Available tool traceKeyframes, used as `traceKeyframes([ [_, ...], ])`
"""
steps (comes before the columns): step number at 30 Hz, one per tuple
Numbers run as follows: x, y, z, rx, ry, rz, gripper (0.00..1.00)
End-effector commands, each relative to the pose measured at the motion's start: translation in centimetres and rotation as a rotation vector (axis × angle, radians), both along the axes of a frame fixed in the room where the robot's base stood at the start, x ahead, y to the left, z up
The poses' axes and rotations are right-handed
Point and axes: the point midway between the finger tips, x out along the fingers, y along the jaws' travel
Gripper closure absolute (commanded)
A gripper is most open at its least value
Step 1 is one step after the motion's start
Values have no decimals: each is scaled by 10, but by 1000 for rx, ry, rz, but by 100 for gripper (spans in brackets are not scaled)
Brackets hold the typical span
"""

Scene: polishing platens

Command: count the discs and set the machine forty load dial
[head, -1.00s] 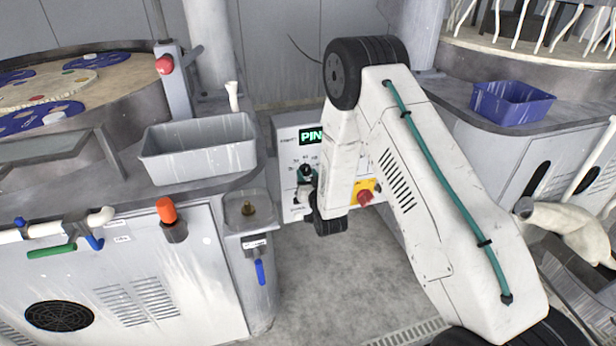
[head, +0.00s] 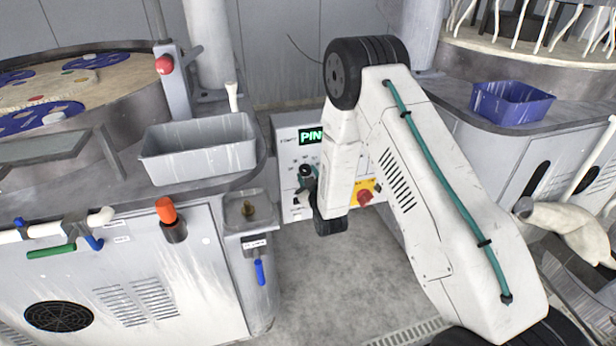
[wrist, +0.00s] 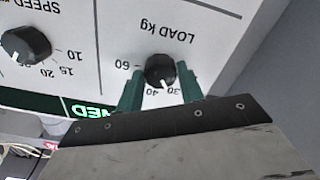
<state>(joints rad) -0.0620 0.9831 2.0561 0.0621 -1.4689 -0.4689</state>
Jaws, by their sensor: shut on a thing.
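The load dial (wrist: 159,66), a black knob marked LOAD kg, appears upside down in the wrist view. Its white pointer line lies around the 40 and 30 marks; I cannot tell exactly where. My gripper (wrist: 161,76) has its green fingers shut on the knob, one on each side. In the head view the dial (head: 305,170) is on the white control panel (head: 287,180), partly hidden by my gripper. On the round platen (head: 110,90) at the left lie blue carriers (head: 50,119) with small coloured discs, partly cut off by the frame; their number is unclear.
The speed dial (wrist: 26,44) is beside the load dial. A red knob on a yellow plate (head: 364,194) is at the panel's lower right. A grey bin (head: 200,150) stands left of the panel, a blue bin (head: 511,103) to the right. Bare floor (head: 330,280) is below the panel.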

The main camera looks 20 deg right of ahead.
Motion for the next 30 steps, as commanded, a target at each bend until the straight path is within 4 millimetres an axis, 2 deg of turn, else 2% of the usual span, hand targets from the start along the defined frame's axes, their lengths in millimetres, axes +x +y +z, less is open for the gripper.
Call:
traceKeyframes([
  [17, -1, -1, -1, -40, 2, -1, 85],
  [18, -1, -1, -1, -40, 2, -1, 57],
  [20, -1, -1, -1, -40, 2, -1, 41],
  [30, -4, 0, 0, -39, 1, 0, 41],
])
